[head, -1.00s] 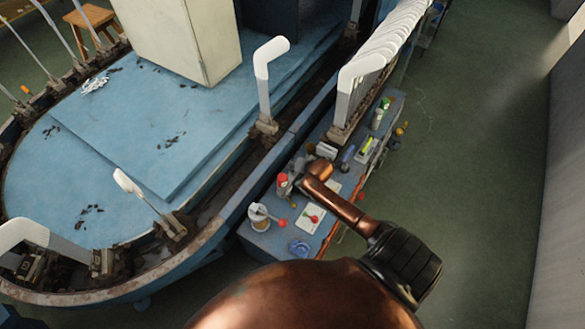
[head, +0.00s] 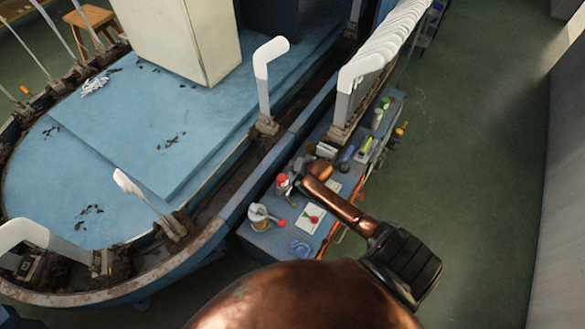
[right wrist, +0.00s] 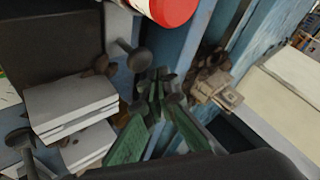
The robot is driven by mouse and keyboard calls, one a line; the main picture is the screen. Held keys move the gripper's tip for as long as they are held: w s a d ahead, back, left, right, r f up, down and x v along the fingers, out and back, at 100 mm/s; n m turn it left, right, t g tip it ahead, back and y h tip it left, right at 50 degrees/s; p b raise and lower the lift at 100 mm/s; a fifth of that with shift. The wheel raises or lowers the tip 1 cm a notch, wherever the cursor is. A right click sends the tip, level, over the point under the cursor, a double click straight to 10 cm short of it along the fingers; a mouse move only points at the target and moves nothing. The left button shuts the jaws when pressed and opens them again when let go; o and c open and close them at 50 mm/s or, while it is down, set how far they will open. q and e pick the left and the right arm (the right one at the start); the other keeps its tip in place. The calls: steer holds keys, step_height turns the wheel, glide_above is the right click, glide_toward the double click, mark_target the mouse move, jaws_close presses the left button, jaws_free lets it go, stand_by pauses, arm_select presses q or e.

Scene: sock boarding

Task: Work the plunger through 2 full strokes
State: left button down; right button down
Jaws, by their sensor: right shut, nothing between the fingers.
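A small can with a red top (head: 283,180) stands on the blue bench along the boat's side in the head view. A red cylinder end (right wrist: 174,8) shows at the top of the right wrist view. A white pot (head: 258,213) with a red ball-ended handle (head: 281,222) stands nearer. I cannot tell which of these carries the plunger. My right gripper (head: 297,184) is beside the red-topped can, partly hidden by its own wrist. Its green-padded fingers (right wrist: 162,88) are shut and empty in the right wrist view. My left gripper is out of view.
The blue bench (head: 262,240) also holds a white sheet with a red item (head: 311,216), a blue coil (head: 300,247) and several tools behind. Open green floor (head: 480,140) lies right.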

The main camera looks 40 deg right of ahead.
steer(key=shift+f, duration=0.2)
steer(key=shift+f, duration=0.2)
steer(key=shift+f+b, duration=0.4)
steer(key=shift+f, duration=1)
stand_by(1.4)
steer(key=shift+r, duration=0.1)
steer(key=shift+r+p, duration=1.65)
steer(key=shift+p, duration=0.25)
